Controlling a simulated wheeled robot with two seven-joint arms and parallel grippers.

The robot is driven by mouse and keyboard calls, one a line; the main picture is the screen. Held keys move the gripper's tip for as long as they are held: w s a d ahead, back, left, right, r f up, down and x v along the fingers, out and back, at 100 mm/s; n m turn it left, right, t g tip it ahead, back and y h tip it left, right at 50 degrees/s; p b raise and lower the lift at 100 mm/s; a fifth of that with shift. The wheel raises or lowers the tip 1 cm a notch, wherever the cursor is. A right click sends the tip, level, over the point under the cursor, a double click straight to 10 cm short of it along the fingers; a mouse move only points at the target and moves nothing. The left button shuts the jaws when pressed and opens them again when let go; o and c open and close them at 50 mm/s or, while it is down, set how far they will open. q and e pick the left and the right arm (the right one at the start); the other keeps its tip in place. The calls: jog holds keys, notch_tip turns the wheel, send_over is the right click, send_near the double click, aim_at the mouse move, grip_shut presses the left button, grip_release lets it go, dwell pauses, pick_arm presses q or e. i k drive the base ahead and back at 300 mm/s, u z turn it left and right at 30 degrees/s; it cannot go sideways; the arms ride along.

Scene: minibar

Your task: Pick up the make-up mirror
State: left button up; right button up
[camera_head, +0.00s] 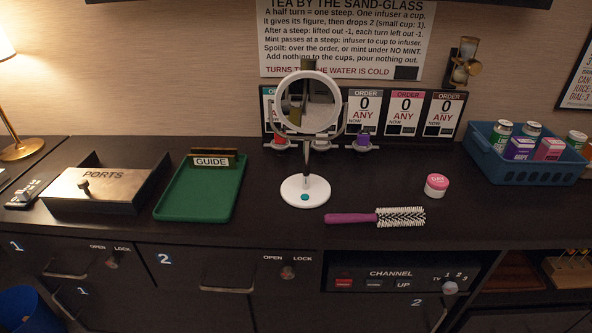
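The make-up mirror (305,189) stands upright on the dark counter, a little right of the picture's middle-left. It has a round white frame, a thin stem and a white disc base with a small teal dot. Its round face shows dark and tan reflections. It stands in front of part of a row of order cards. Neither of my grippers shows in the head view, and nothing is touching the mirror.
A pink-handled brush (351,218) lies right of the base, with a pink-lidded jar (436,185) beyond it. A green tray (201,204) is to the left, past bare counter. A blue basket (535,168) of small containers stands at right. Order cards (405,113) stand behind.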

aim_at(319, 190)
jog(key=k, duration=0.65)
jog(key=u, duration=0.85)
jog(key=i, duration=1.15)
jog(key=z, duration=0.25)
